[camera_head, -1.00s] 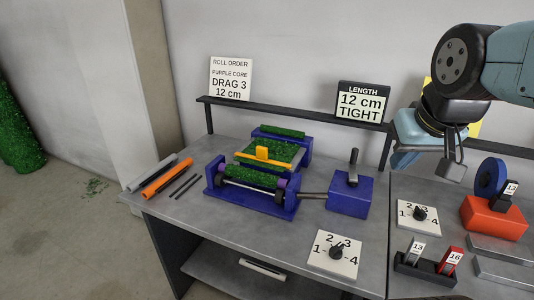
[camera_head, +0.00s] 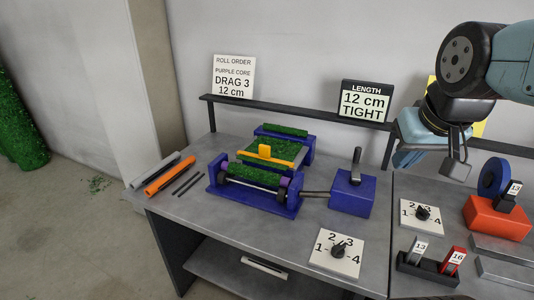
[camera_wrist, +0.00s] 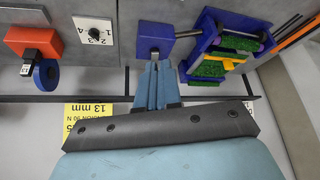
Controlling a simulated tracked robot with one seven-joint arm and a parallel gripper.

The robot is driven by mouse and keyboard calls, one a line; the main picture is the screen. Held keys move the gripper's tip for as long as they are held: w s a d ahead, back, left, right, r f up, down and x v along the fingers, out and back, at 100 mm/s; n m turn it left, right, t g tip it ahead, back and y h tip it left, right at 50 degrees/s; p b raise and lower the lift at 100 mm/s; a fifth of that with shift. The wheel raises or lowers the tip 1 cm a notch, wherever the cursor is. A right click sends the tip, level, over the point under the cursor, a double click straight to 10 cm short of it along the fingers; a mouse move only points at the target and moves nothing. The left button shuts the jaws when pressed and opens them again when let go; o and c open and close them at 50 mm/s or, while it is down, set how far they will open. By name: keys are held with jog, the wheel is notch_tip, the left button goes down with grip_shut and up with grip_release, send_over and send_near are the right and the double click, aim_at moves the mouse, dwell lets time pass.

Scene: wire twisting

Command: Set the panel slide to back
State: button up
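The rolling machine (camera_head: 285,200) has a blue frame, green turf-like strips and a dark front roller with purple ends. A yellow-orange bar with an upright tab (camera_head: 264,151) lies across its green panel; I take this for the panel slide. It also shows in the wrist view (camera_wrist: 211,70). A blue box (camera_head: 352,195) with an upright grey lever (camera_head: 356,165) joins the machine by a shaft. My gripper (camera_head: 455,160) hangs high at the right, well apart from the machine. In the wrist view its fingers (camera_wrist: 156,68) look together with nothing between them.
A sign shelf (camera_head: 300,111) runs behind the machine. Orange and grey rods (camera_head: 168,176) lie left of it. A numbered dial (camera_head: 337,252) is in front, another dial (camera_head: 420,214) right. A red block with blue disc (camera_head: 495,215) and a tag holder (camera_head: 428,268) stand at the right.

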jog(key=shift+o, duration=0.6)
jog(key=shift+w+r, duration=0.15)
jog(key=shift+w, duration=0.05)
jog(key=o, duration=0.6)
jog(key=w+a+r+n, duration=0.1)
jog(key=w, duration=0.2)
jog(key=w+a+r+n, duration=0.1)
jog(key=w, duration=0.2)
jog(key=w+a+r+g, duration=0.1)
jog(key=w, duration=0.1)
jog(key=shift+w+r+n, duration=0.2)
jog(key=shift+w+n, duration=0.2)
jog(key=n+g, duration=0.5)
jog(key=n, duration=0.6)
send_over(265, 157)
jog(key=w, duration=0.1)
notch_tip(265, 157, down, 13)
notch_tip(265, 157, down, 13)
jog(key=shift+a+f, duration=0.1)
jog(key=shift+f, duration=0.05)
jog(key=shift+c, duration=0.4)
grip_shut()
jog(key=shift+w, duration=0.1)
